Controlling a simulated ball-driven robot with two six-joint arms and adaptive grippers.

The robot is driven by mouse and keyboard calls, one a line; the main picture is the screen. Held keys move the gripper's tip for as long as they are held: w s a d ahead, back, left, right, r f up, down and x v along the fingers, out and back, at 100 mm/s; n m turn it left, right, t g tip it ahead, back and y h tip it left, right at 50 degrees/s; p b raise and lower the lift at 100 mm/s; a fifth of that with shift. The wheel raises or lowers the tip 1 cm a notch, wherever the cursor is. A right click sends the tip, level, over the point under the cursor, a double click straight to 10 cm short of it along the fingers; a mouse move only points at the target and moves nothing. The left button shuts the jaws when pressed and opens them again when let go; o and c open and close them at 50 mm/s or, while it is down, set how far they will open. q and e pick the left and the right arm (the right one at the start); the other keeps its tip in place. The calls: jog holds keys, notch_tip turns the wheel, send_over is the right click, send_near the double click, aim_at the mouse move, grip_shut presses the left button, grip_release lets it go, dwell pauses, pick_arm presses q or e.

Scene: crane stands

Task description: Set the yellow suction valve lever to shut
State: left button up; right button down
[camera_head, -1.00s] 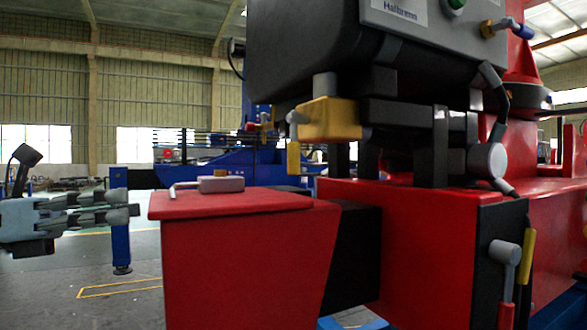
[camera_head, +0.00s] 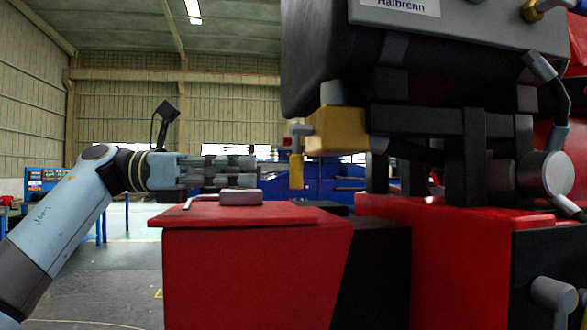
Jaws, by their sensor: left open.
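The yellow suction valve (camera_head: 337,130) sits under the dark tank. Its yellow lever (camera_head: 296,172) hangs straight down from a grey pivot on the valve's left side. My left gripper (camera_head: 250,171) comes in from the left above the red box, level with the lever. Its fingers are open, point right toward the lever and end a little left of it in the picture. A gap shows between the fingertips and the lever, and nothing shows between the fingers. My right gripper is out of view.
A red box (camera_head: 240,270) stands below, with a grey latch (camera_head: 240,197) on its lid under my left gripper. The dark tank (camera_head: 330,60) hangs above the valve. A grey handle (camera_head: 553,296) shows at the lower right. Open floor lies to the left.

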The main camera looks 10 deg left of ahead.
aim_at(296, 155)
pick_arm(q)
jog(key=d, duration=0.5)
jog(key=shift+w+d+r+p, duration=0.1)
jog(key=shift+w+d+p, duration=0.05)
jog(key=shift+w+p, duration=0.15)
jog(key=shift+w+d, duration=0.1)
jog(key=shift+d, duration=0.7)
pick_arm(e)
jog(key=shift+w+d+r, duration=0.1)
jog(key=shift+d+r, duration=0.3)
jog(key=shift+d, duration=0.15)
pick_arm(q)
jog(key=shift+c, duration=0.4)
jog(key=c, duration=0.7)
grip_shut()
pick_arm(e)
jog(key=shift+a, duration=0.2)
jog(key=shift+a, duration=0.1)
